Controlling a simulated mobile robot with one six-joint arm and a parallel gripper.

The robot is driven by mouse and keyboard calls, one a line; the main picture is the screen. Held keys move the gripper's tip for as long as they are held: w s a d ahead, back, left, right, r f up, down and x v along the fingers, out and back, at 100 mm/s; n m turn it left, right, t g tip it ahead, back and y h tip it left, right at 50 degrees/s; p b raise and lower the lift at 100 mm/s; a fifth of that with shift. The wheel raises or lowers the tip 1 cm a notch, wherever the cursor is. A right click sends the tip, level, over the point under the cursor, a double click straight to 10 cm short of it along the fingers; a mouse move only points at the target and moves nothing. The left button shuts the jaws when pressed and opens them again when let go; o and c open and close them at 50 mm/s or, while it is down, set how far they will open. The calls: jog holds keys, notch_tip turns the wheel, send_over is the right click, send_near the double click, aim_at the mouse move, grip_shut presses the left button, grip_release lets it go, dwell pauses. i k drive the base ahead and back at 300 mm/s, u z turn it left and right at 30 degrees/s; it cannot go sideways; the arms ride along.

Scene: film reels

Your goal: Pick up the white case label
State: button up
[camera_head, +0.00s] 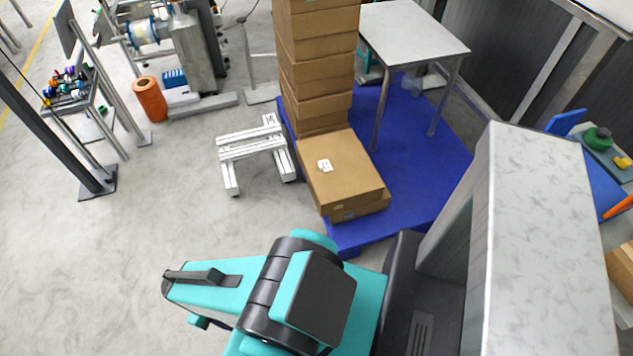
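A small white label (325,165) lies on the top face of a low, flat brown cardboard box (350,185). It has faint dark marks that are too small to read. Nothing covers it. My teal and black arm is folded at the bottom of the view, in front of the box and well apart from the label. No gripper fingers can be made out, so my gripper is not seen.
The box stands on a blue pallet (420,165) before a tall stack of cartons (318,60). A grey-topped table (412,30) stands behind, and a white aluminium frame (250,143) lies left. An orange roll (150,99) stands farther left.

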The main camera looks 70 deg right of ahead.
aim_at(324, 165)
jog(key=k, duration=0.85)
jog(key=z, duration=0.15)
jog(key=i, duration=0.9)
jog(key=u, duration=0.15)
jog(key=k, duration=0.9)
